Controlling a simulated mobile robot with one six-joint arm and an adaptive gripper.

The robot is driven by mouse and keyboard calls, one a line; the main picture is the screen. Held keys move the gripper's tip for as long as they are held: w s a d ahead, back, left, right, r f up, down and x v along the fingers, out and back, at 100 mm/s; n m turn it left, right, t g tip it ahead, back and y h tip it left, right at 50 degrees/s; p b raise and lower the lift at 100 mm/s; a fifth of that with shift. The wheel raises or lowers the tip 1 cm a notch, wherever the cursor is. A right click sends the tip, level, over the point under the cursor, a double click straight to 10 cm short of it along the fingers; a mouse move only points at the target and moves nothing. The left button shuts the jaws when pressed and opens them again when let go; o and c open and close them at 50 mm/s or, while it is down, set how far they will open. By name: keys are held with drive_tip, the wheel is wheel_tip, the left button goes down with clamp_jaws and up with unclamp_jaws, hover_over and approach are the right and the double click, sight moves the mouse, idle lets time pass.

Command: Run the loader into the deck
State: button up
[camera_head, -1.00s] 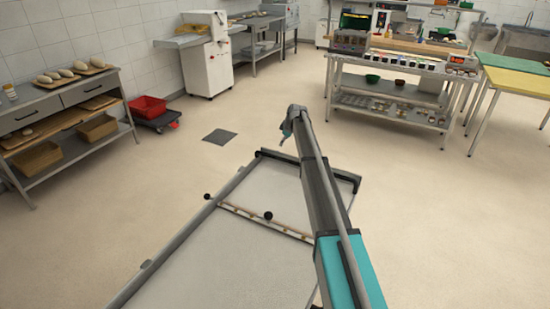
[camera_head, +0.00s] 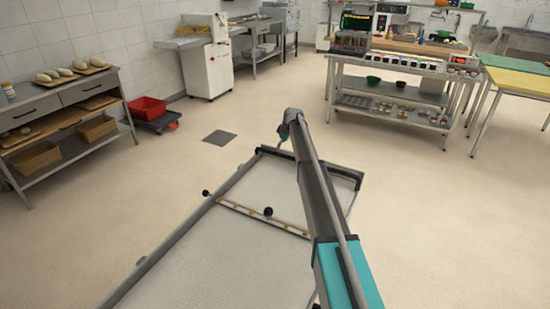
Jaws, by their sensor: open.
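The loader (camera_head: 215,255) is a long flat pale belt in a grey metal frame, stretching away from me across the floor. A pale crossbar (camera_head: 240,215) lies across its belt, with a dark round knob (camera_head: 268,212) on it. Another dark knob (camera_head: 206,193) sticks out at the left rail. My gripper (camera_head: 284,138) is small in the view, open, at the far end of my arm near the loader's far edge. I cannot tell whether it touches the loader. No deck oven opening is in view.
A shelf unit with bread (camera_head: 60,75) stands at the left, with a red crate (camera_head: 148,108) beside it. A white machine (camera_head: 207,60) stands behind. A steel prep station (camera_head: 395,90) and a yellow-topped table (camera_head: 518,90) stand at the back right.

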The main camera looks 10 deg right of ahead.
sight(277, 153)
drive_tip(key=shift+b+x, duration=3.25)
drive_tip(key=shift+x, duration=0.65)
drive_tip(key=shift+c, duration=0.2)
clamp_jaws()
